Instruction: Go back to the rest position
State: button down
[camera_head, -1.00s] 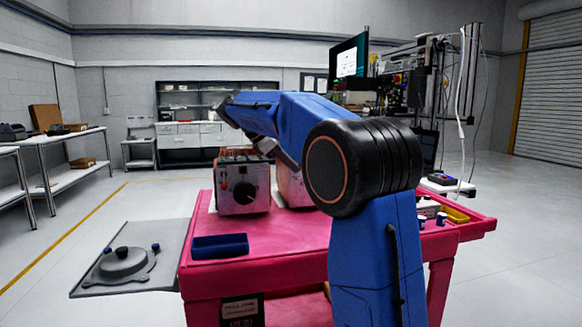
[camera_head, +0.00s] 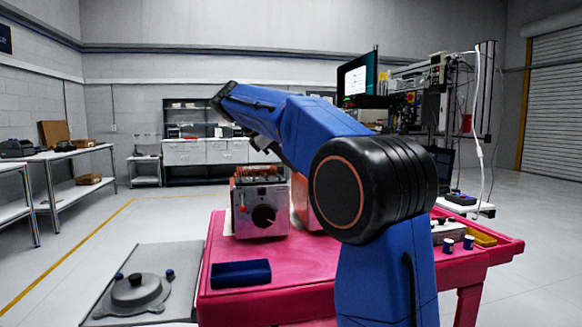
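My blue arm rises from the lower middle of the head view, bends at a large black joint and reaches up and to the left over the pink table (camera_head: 300,268). Its far end is above and behind a metal box with a black knob. A small dark part near the arm's far end, around the box's top right, may be my gripper (camera_head: 264,147), but the fingers cannot be made out. I cannot tell whether it is open or shut, or whether it holds anything.
A grey plate with a round fixture (camera_head: 136,292) is at left. Small blue-capped parts (camera_head: 468,243) and a yellow tray (camera_head: 484,237) are at right. A monitor (camera_head: 357,77) stands behind.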

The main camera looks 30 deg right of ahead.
dwell(0.3)
jog(key=s+a+f+m+t+y, duration=0.1)
jog(key=s+a+f+m+y, duration=0.2)
jog(key=s+f, duration=0.8)
jog(key=s+a+f+m+t+y, duration=0.2)
jog(key=s+a+f+m, duration=0.4)
jog(key=s+f, duration=0.6)
jog(key=s+a+f+m+t+y, duration=0.2)
jog(key=s+a+f+m+y, duration=0.2)
jog(key=s+f, duration=0.8)
jog(key=shift+s+a, duration=0.7)
jog(key=shift+a, duration=0.35)
